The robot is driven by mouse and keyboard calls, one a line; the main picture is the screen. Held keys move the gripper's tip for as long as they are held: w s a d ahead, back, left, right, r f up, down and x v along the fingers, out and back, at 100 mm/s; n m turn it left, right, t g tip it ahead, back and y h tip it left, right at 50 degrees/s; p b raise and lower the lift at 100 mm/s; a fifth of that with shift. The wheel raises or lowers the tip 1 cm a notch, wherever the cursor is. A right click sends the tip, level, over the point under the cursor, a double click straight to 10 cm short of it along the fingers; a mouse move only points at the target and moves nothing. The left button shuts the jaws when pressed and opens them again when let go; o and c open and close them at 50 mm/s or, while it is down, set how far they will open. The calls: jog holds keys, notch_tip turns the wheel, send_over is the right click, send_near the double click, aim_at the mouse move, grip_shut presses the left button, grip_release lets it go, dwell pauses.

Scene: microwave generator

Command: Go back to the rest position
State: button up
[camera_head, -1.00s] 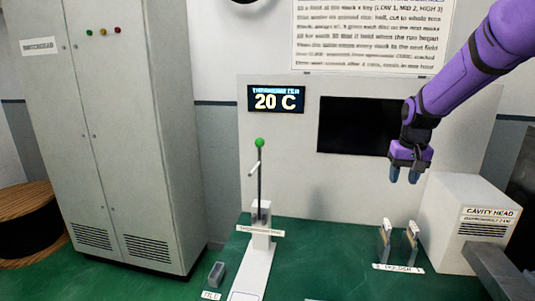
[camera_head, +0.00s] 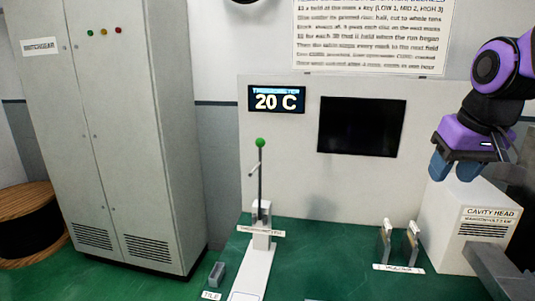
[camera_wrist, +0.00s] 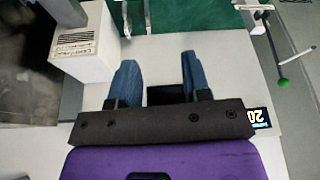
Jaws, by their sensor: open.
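My gripper (camera_head: 454,168) is purple and black with blue fingers. In the head view it is in the air at the right, over the back of the cavity head box. In the wrist view my gripper (camera_wrist: 158,75) shows its two blue fingers apart with nothing between them. The rest position itself is not marked in any view.
The white cavity head box (camera_head: 467,232) stands at the right of the green bench (camera_head: 335,262). Two upright pieces (camera_head: 399,244) stand left of it. A tall cabinet (camera_head: 125,140) is at left.

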jog(key=s+a+f+t, duration=0.1)
jog(key=s, duration=1.1)
jog(key=shift+s+a+n, duration=0.15)
jog(key=shift+a+n, duration=0.05)
jog(key=shift+n, duration=0.1)
jog(key=shift+d+f, duration=0.1)
